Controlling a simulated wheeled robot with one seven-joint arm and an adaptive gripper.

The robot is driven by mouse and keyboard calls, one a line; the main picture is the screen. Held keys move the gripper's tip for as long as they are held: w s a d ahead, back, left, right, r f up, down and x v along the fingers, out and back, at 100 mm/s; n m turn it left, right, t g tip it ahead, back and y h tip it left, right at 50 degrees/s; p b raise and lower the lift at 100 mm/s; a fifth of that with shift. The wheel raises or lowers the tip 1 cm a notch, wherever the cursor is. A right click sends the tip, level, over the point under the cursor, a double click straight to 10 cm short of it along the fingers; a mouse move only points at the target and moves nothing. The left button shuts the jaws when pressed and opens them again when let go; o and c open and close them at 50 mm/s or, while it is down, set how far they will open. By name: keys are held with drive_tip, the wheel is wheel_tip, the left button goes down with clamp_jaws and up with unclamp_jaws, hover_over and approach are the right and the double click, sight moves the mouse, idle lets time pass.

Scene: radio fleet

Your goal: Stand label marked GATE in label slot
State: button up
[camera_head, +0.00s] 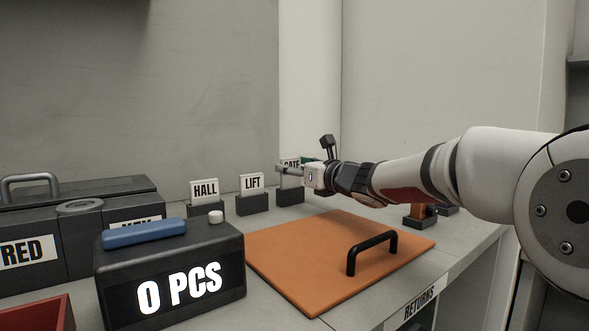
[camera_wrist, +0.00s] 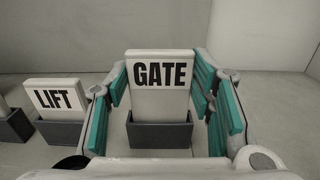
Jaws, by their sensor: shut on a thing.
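The white label marked GATE (camera_wrist: 160,95) stands upright between the teal finger pads of my gripper (camera_wrist: 168,100) in the wrist view. In the head view, the label (camera_head: 291,162) is partly hidden by my gripper (camera_head: 288,170), which is shut on it. A dark label slot block (camera_wrist: 160,136) is in line with the label's lower end; it also shows in the head view (camera_head: 288,197). The label's bottom edge is hidden by the block's front, so I cannot tell how deep it sits.
LIFT (camera_head: 252,181) and HALL (camera_head: 205,190) labels stand in similar dark blocks to the left. An orange board (camera_head: 310,260) with a black handle (camera_head: 371,249) lies in front. A dark counter box (camera_head: 170,280) reads 0 PCS. The wall is close behind.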

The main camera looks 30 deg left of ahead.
drive_tip(key=shift+f+b, duration=1.35)
drive_tip(key=shift+b, duration=0.05)
drive_tip(key=o, duration=1.1)
drive_tip(key=v, duration=1.2)
